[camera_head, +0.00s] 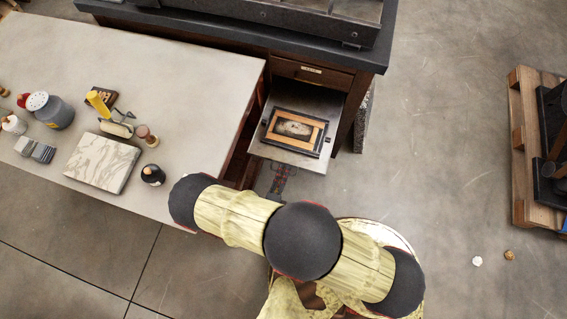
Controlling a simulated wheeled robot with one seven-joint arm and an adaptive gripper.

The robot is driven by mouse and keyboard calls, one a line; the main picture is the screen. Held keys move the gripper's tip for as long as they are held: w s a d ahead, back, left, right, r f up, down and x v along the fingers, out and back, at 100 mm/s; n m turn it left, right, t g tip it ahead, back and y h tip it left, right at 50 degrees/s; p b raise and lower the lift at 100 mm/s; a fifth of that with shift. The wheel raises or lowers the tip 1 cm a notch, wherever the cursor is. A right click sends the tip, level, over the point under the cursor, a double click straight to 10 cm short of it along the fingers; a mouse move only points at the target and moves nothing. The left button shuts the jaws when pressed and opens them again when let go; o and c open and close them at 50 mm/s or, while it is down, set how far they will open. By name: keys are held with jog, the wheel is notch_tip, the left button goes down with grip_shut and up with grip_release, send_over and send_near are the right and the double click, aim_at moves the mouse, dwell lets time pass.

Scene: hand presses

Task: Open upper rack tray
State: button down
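A dark wooden rack (338,80) stands under the black-topped press bench. A flat grey metal tray (318,98) sticks out from its front, below a closed-looking front with a small pale label (311,70). On the tray lies a dark-edged wooden frame (296,131) around a grey oval-marked block. My gripper (282,172) seems to be the small dark part at the tray's near edge, below it in the picture. My arm hides most of it. I cannot tell whether its fingers are open or touch the tray. Any lower trays are hidden.
A pale worktable (190,80) fills the left, with a marbled slab (102,162), a dark jug (50,110), a yellow-handled roller (100,103) and small bottles. A loaded wooden pallet (525,150) stands at right. The floor between is mostly clear.

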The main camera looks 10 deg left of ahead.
jog(key=c, duration=2.4)
grip_release()
jog(key=o, duration=0.3)
jog(key=shift+o, duration=0.2)
